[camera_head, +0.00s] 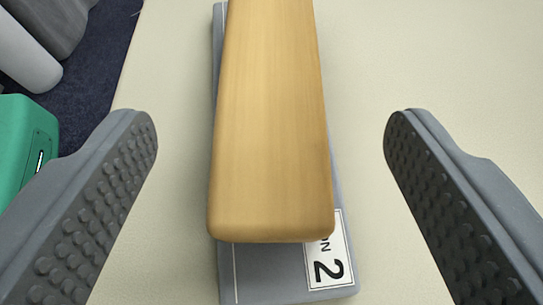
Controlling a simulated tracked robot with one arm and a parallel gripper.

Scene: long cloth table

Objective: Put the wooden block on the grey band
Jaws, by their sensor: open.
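The wooden block (270,125) is long and light brown, and it lies lengthwise on top of the grey band (268,280). The band shows as a strip along the block's left and right sides and at its near end. A white label with a "2" (328,268) is on the band's near right part, partly covered by the block. The block's far end is cut off by the top of the picture. My gripper (270,140) is open, with one studded finger on each side of the block. Both fingers are apart from it, with clear gaps.
The pale cloth table (430,60) is bare on the right of the block. The table's edge runs down the left side, with dark blue floor (95,60) beyond it. A green box-like thing (25,145) and grey shapes show at the left edge.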

